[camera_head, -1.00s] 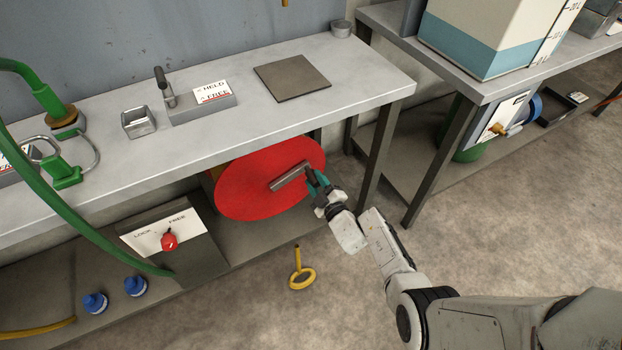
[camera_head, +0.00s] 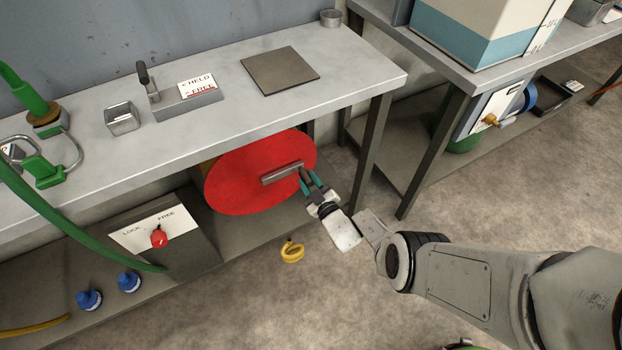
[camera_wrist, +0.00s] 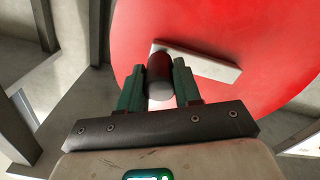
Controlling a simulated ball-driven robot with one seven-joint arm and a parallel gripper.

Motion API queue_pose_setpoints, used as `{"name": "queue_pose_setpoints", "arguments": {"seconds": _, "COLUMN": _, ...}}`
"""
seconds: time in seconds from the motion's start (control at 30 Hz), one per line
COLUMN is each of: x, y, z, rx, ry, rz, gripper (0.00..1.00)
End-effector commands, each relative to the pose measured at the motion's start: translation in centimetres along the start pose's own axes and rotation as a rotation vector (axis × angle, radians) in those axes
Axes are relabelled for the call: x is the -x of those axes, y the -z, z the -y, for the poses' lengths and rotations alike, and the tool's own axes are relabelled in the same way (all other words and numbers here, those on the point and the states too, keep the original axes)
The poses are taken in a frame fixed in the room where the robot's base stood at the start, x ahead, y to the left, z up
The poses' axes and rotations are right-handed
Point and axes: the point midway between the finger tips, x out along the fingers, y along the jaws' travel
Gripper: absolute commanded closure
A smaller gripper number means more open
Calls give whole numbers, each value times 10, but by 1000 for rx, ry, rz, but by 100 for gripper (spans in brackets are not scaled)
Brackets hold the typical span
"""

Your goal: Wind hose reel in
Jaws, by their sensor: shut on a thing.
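The reel (camera_head: 236,190) shows its round red flange under the bench, on the lower shelf. A grey crank arm (camera_head: 281,174) lies across the flange and points right. My gripper (camera_head: 309,181) is at the crank's right end. In the wrist view my gripper (camera_wrist: 160,90) has its two green fingers on either side of a dark round crank handle (camera_wrist: 160,78), shut on it. The red flange (camera_wrist: 240,30) fills the upper right there. A box with a red knob (camera_head: 159,238) stands left of the reel; the knob's pointer is hard to read. A green hose (camera_head: 65,235) runs down to it.
The bench leg (camera_head: 370,150) stands right of the reel, close to my arm. Blue-capped items (camera_head: 89,299) sit at the lower left.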

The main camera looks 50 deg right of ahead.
Motion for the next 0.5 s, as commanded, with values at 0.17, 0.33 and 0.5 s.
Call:
{"name": "queue_pose_setpoints", "arguments": {"seconds": 0.17, "x": 1, "y": -1, "z": 4, "rx": -17, "ry": 1, "rz": 2, "gripper": 100}}
{"name": "queue_pose_setpoints", "arguments": {"seconds": 0.33, "x": 2, "y": -1, "z": 6, "rx": -25, "ry": 2, "rz": 2, "gripper": 100}}
{"name": "queue_pose_setpoints", "arguments": {"seconds": 0.5, "x": 2, "y": -2, "z": 7, "rx": -28, "ry": 4, "rz": 3, "gripper": 100}}
